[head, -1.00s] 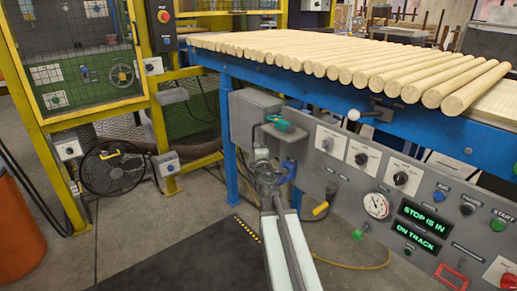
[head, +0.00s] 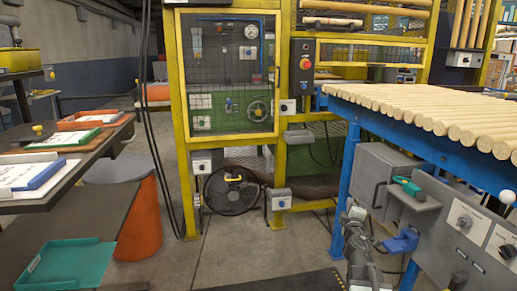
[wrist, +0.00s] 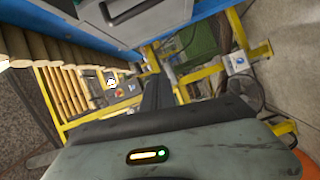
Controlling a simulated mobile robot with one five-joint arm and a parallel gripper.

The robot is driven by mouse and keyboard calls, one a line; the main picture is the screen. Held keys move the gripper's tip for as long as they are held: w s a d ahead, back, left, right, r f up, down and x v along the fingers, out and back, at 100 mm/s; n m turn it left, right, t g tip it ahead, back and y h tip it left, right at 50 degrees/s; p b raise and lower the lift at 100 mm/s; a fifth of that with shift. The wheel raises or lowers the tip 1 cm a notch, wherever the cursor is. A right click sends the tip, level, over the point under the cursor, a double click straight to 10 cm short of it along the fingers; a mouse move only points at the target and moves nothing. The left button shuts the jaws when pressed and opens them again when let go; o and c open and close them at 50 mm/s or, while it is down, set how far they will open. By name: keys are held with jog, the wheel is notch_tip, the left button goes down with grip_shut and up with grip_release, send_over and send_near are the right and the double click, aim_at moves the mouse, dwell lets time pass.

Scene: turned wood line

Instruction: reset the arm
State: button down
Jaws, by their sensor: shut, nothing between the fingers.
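My arm reaches up from the bottom edge of the head view, right of centre. My gripper (head: 353,212) is at its upper end, in front of the blue table leg and left of the grey control panel. In the wrist view my gripper (wrist: 157,88) shows as dark fingers close together, shut with nothing between them. The fingertips are small and dark in the head view.
A blue-framed table (head: 400,126) bears a row of wooden rods (head: 430,108) at the right. A yellow fenced machine (head: 182,120) and a black fan (head: 232,190) stand behind. An orange bin (head: 139,225) and dark shelves with trays are at left. Open floor lies between.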

jog(key=s+a+f+m+g, duration=0.4)
jog(key=s+f+m+g, duration=0.15)
jog(key=f, duration=0.25)
jog(key=s+a+f+m+g, duration=0.4)
jog(key=a+f+m, duration=0.1)
jog(key=f+m, duration=0.15)
jog(key=s+a+f+m+g+y, duration=0.1)
jog(key=s+a+f+g+y, duration=0.1)
jog(key=s+a+f+g, duration=0.35)
jog(key=s+a+f+g+y, duration=0.2)
jog(key=s+a+f, duration=0.1)
jog(key=s, duration=0.5)
notch_tip(320, 180, up, 39)
jog(key=s+p, duration=0.1)
jog(key=p, duration=3.8)
jog(key=shift+s+a+f, duration=0.15)
jog(key=shift+s+a, duration=0.15)
jog(key=shift+f, duration=0.15)
